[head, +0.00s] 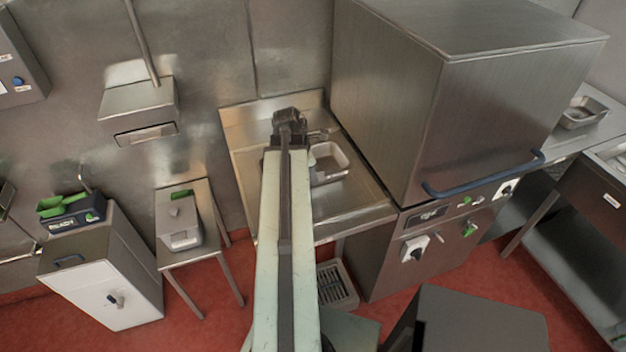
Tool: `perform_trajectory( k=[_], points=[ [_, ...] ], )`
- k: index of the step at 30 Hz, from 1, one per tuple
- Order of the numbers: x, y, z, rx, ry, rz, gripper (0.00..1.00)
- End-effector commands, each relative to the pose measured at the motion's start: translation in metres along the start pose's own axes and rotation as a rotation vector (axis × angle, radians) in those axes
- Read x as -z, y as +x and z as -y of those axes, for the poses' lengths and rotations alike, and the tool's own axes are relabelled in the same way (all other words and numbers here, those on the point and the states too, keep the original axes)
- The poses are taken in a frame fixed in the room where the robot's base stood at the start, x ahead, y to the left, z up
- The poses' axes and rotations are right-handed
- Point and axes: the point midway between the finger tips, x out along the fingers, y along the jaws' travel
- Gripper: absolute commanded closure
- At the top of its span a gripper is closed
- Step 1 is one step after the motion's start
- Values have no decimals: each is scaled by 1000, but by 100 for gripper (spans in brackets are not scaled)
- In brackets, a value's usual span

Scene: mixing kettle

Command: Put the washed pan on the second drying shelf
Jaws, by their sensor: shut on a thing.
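A shallow rectangular steel pan (330,163) shows at the steel table left of the big box-shaped machine, just right of my arm. My arm hides its left side. My gripper (314,140) is at the far end of my arm, at the pan's far left edge, and is shut on the pan. Its fingertips are mostly hidden. I cannot tell whether the pan touches the table below. No drying shelf can be made out in this view.
The box-shaped machine (440,110) with a blue handle stands close on the right. Another pan (582,113) sits on the far right counter. A small table (203,195) holds a lidded container (178,222). A white cabinet (105,270) stands left; red floor lies between.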

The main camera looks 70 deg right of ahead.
Motion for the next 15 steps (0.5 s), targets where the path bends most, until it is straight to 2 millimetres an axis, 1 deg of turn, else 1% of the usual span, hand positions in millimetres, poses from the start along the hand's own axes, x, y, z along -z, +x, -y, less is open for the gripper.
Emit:
perform_trajectory(
  k=[1,6,10,12,13,15],
  points=[
    [1,3,0,-1,0,1,100],
    [0,0,0,-1,0,1,100],
    [2,4,0,-1,0,1,100],
    [1,3,0,0,-1,0,76],
    [1,3,0,0,-1,0,71],
    [2,2,0,-1,-1,0,71]
  ],
)
